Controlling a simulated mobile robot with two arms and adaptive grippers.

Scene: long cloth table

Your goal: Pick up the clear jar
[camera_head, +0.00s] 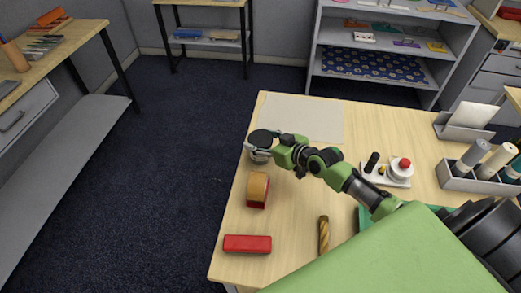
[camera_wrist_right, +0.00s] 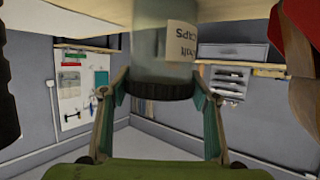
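The clear jar (camera_head: 260,144) has a dark lid and stands near the left edge of the table. In the right wrist view the jar (camera_wrist_right: 150,60) hangs upside down in the picture, with a label and a dark ridged lid. My right gripper (camera_head: 262,146) reaches it from the right in the head view. In the wrist view the fingers of my right gripper (camera_wrist_right: 162,88) lie on both sides of the jar near the lid. I cannot tell whether they touch it. My left gripper is not in view.
A red-and-tan block (camera_head: 257,189), a red box (camera_head: 247,244) and a drill-bit-like rod (camera_head: 323,235) lie nearer me. A white control box (camera_head: 388,174) with a red button stands right of the arm. A pale mat (camera_head: 305,117) lies behind the jar.

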